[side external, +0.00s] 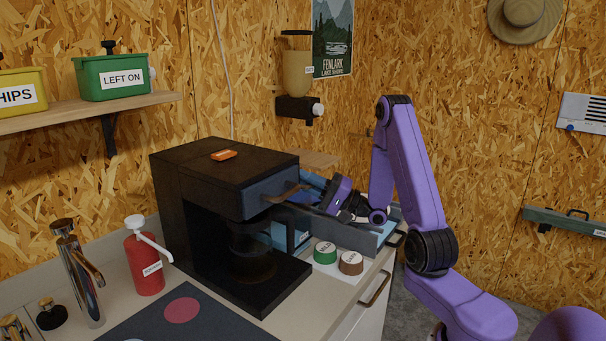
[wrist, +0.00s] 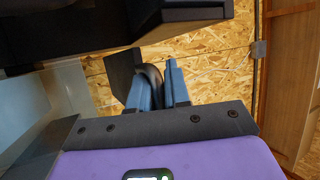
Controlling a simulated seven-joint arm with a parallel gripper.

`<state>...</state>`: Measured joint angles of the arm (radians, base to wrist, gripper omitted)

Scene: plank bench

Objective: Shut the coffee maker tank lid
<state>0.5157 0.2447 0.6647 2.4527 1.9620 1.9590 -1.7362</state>
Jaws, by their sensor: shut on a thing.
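The black coffee maker (side external: 225,200) stands on the counter, with a flat top and a blue-grey front panel (side external: 268,196). A glass carafe (side external: 250,255) sits in its bay. My gripper (side external: 302,196) is at the front panel's right end, beside a thin brownish piece (side external: 284,194). In the wrist view my gripper (wrist: 156,76) has its blue fingers closed around a dark rounded piece (wrist: 151,76). A dark flat plate (wrist: 122,72) shows beside it. I cannot tell whether either is the tank lid. The machine's dark underside or edge (wrist: 185,10) crosses the top of that view.
An orange item (side external: 223,155) lies on the coffee maker's top. A green (side external: 325,253) and a brown capsule (side external: 351,263) stand to its right, by a blue-grey open drawer or tray (side external: 352,237). A red pump bottle (side external: 144,265) and a tap (side external: 80,275) stand left.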

